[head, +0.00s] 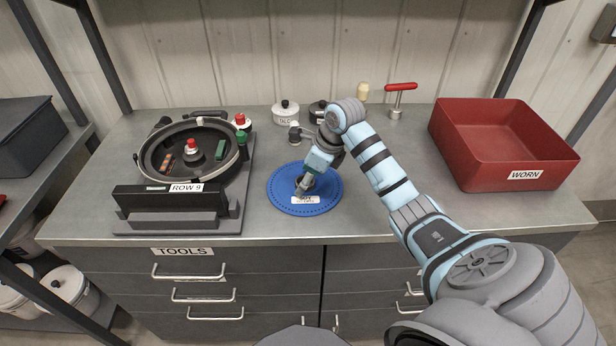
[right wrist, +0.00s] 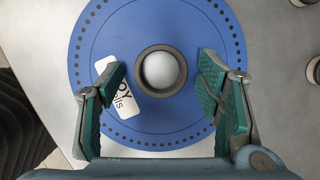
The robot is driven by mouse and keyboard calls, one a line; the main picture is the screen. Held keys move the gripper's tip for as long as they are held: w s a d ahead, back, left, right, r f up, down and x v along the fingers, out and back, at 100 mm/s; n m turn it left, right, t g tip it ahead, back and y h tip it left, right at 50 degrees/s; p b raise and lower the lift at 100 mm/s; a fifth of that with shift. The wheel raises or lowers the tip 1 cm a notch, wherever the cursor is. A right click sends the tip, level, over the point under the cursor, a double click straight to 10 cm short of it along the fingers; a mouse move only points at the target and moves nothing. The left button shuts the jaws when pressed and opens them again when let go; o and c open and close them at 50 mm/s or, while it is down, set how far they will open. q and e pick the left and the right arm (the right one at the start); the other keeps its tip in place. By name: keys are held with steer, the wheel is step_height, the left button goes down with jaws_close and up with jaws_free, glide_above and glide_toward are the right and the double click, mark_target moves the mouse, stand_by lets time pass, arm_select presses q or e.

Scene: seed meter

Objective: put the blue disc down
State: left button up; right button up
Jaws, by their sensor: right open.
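The blue disc (head: 282,196) lies on the bench top in the middle of the head view, with a white label and a ring of small holes near its rim. In the right wrist view the disc (right wrist: 150,25) fills much of the picture, with a dark raised hub and a pale round centre. My right gripper (head: 303,188) is over the disc. In the right wrist view its green-padded fingers (right wrist: 161,85) are open on either side of the hub, with gaps between. My left gripper is not in view.
The seed meter (head: 170,200), labelled ROW 9, stands open to the left. The red WORN bin (head: 490,178) is at the right. Small white lidded pots (head: 285,115) and a red-handled tool (head: 397,100) stand behind. Bench space right of the disc is clear under my arm.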

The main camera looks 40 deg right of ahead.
steer(key=v, duration=1.2)
steer(key=shift+p, duration=0.35)
steer(key=shift+s+d, duration=0.1)
steer(key=shift+s, duration=0.1)
